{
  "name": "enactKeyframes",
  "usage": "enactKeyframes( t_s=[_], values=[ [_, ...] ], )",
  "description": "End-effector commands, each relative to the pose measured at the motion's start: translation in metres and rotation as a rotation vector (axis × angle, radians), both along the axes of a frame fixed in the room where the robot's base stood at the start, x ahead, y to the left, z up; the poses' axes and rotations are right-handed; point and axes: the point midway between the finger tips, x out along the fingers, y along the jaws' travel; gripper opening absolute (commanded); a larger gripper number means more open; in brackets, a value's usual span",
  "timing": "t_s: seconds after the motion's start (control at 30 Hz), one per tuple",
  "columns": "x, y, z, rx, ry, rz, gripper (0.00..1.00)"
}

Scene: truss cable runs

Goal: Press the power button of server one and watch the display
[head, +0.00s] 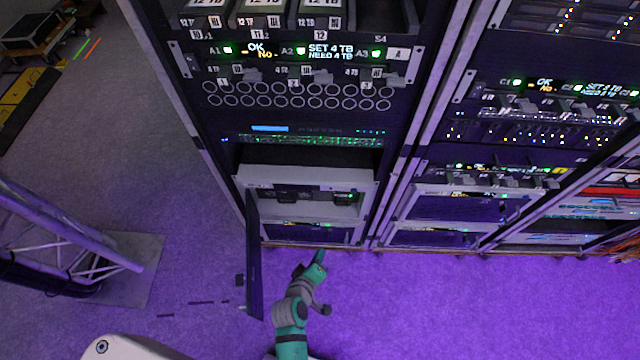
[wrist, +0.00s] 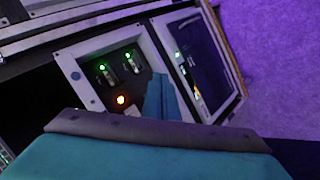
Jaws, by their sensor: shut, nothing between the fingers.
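A light-framed server unit (head: 350,211) sits low in the left rack; I cannot read its name. In the wrist view its front panel (wrist: 84,47) has two black modules with green lights and a small glowing orange round light (wrist: 121,99), possibly the power button. My gripper (head: 320,257) is in front of the rack's foot, below that unit in the head view. In the wrist view my gripper (wrist: 161,92) is shut and empty, its teal tip over the panel's edge, right of the orange light. I cannot tell whether it touches. A dark lower unit (head: 308,235) has a small lit strip.
A dark door (head: 254,260) stands open at the unit's left, close beside my arm. More racks (head: 455,208) stand to the right. A truss leg (head: 70,225) on a base plate stands at the left. Purple-lit floor (head: 450,310) is clear at the right.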

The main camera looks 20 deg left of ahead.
Motion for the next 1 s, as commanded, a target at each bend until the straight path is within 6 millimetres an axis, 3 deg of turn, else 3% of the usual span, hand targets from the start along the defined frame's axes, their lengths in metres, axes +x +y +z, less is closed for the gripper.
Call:
enactKeyframes(
  t_s=[0.03, 0.2, 0.4, 1.0],
  values=[
    [0.019, 0.01, -0.001, -0.062, -0.001, 0.021, 0.0],
    [0.066, 0.031, 0.004, -0.276, 0.002, 0.054, 0.0],
    [0.1, 0.046, 0.02, -0.437, -0.005, 0.057, 0.0],
    [0.113, 0.051, 0.027, -0.491, -0.008, 0.053, 0.0]
  ],
)
